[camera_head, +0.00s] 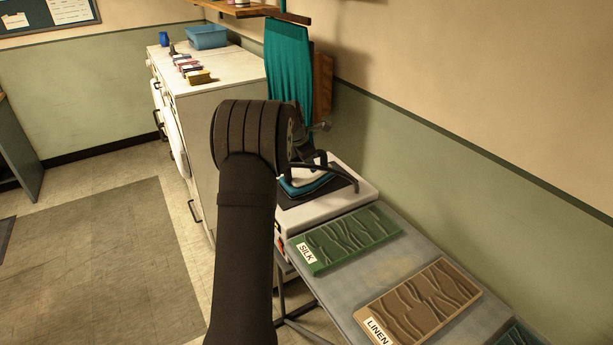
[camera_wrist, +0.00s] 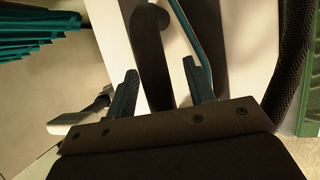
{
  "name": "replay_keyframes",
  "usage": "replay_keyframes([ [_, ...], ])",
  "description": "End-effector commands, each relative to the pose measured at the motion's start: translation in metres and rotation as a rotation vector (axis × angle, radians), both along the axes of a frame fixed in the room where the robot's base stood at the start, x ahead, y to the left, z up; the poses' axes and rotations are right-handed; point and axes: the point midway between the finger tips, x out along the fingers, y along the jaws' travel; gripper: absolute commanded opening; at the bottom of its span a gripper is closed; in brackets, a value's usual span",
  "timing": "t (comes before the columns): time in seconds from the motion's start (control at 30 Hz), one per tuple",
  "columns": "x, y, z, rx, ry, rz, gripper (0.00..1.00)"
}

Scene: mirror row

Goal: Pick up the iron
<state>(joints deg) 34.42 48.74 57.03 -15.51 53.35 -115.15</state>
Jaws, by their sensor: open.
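The iron (camera_head: 297,187) is teal and white and rests on a dark pad on a white stand (camera_head: 352,196) at the far end of the table. My arm hides much of it in the head view. In the wrist view, my gripper (camera_wrist: 160,68) is open, with a finger on each side of a thick dark bar, which looks like the iron's handle (camera_wrist: 151,55). Gaps show between the bar and the fingers, and I see no clear grip. A teal-edged part shows behind the right finger. How deep the bar sits between the fingers is hard to tell.
A green board labelled SILK (camera_head: 345,238) and a tan board labelled LINEN (camera_head: 420,301) lie on the grey table (camera_head: 372,273) nearer me. A teal cloth (camera_head: 287,65) hangs behind the stand. A white cabinet (camera_head: 222,110) bears a blue bin (camera_head: 206,37) and small items.

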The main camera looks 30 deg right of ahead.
Motion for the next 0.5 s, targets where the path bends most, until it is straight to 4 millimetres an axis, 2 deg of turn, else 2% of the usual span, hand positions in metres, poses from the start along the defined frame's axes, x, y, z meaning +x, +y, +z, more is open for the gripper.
replay_keyframes([
  [0.07,0.0011,-0.0025,-0.0058,0.000,0.000,0.000,0.49],
  [0.27,0.0015,-0.0027,-0.0059,-0.001,-0.001,0.000,0.49],
  [0.5,0.0015,-0.0025,-0.0059,-0.001,-0.001,0.000,0.01],
])
